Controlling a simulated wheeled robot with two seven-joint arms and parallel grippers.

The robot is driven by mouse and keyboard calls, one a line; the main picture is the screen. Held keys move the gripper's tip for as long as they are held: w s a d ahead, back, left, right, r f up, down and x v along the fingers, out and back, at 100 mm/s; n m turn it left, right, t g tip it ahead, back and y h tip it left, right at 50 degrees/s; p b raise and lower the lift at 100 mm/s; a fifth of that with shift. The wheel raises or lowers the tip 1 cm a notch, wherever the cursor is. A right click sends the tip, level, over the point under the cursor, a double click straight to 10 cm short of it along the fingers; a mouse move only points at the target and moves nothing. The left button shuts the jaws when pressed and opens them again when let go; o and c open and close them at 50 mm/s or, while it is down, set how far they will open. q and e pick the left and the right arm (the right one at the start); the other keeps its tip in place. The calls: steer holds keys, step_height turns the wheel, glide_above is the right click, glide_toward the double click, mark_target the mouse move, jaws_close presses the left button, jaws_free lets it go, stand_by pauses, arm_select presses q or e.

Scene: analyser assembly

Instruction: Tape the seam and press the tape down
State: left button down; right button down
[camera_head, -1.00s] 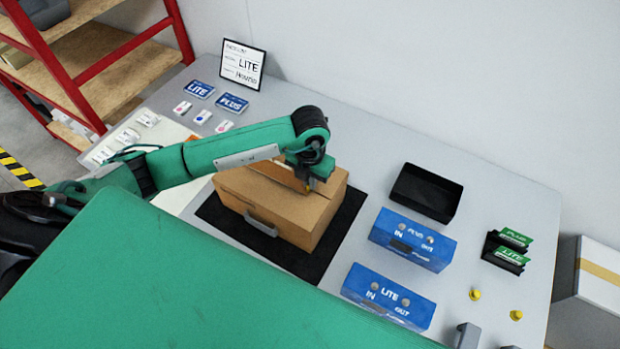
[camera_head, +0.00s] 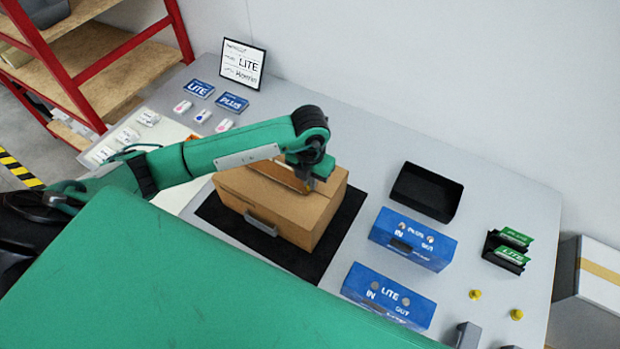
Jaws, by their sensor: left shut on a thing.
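A closed brown cardboard box (camera_head: 288,213) with a grey handle on its front side sits on a black mat (camera_head: 342,222). My left gripper (camera_head: 309,184) reaches over the top of the box near its right end, fingers pointing down at the lid. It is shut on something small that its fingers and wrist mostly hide. I cannot make out the tape or how much of the seam it covers, since my left arm hides part of the lid. My right gripper is not in view.
Blue PLUS (camera_head: 412,239) and LITE (camera_head: 390,296) units, an empty black tray (camera_head: 426,192) and green-labelled holders (camera_head: 508,250) stand to the right. Yellow knobs (camera_head: 475,294) lie nearby. A large green surface fills the foreground.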

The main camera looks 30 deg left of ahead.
arm_select(q)
steer(key=shift+f, duration=0.1)
stand_by(0.3)
steer(key=c, duration=1.5)
jaws_free()
steer(key=shift+r+p, duration=1.8)
steer(key=shift+r, duration=1.75)
